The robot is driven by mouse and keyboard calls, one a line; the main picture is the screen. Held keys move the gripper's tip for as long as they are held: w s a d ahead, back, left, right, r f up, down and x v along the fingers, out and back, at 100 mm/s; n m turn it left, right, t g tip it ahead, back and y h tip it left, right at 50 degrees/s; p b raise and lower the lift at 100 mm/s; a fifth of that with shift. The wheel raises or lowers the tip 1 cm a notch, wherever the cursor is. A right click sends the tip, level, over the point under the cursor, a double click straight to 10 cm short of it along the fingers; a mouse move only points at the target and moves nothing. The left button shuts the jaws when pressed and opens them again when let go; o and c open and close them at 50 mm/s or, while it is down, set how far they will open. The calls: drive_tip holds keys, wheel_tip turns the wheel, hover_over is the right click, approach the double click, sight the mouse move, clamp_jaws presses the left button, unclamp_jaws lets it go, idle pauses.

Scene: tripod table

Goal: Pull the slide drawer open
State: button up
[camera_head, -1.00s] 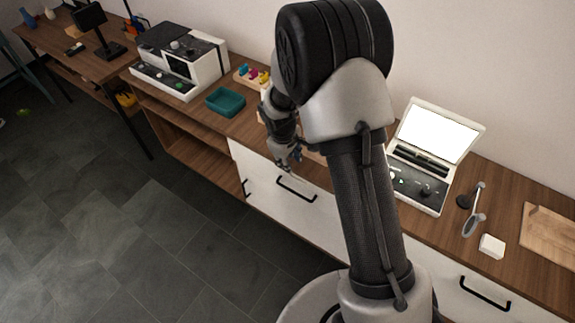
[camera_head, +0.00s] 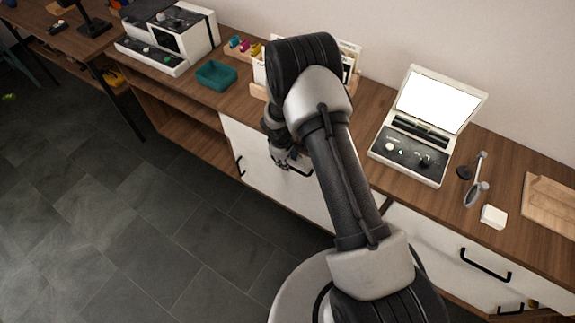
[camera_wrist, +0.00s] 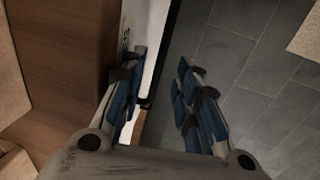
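A white front (camera_head: 302,203) under the wooden counter bears a black bar handle (camera_head: 301,172), partly hidden by my arm. My gripper (camera_head: 288,160) is at this handle's left end in the head view; I cannot tell whether it touches. In the wrist view my gripper (camera_wrist: 161,72) is open, its blue-padded fingers apart. Between and beyond them show a strip of the white front (camera_wrist: 150,40) and a dark piece that may be the handle. Another white drawer front (camera_head: 440,245) with a black handle (camera_head: 485,265) is at the lower right. All visible fronts look closed.
The wooden counter (camera_head: 385,98) bears a teal tray (camera_head: 216,76), an open case with a white screen (camera_head: 430,125), a white block (camera_head: 493,216) and a wooden board (camera_head: 550,207). Grey tiled floor (camera_head: 130,230) in front is clear.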

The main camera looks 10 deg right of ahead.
drive_tip(key=shift+w+d+f+b, duration=0.1)
drive_tip(key=shift+w+f+b, duration=0.05)
drive_tip(key=shift+f, duration=0.65)
drive_tip(key=shift+w+d+f+b, duration=0.1)
drive_tip(key=shift+f+b, duration=0.05)
drive_tip(key=shift+f, duration=0.6)
clamp_jaws()
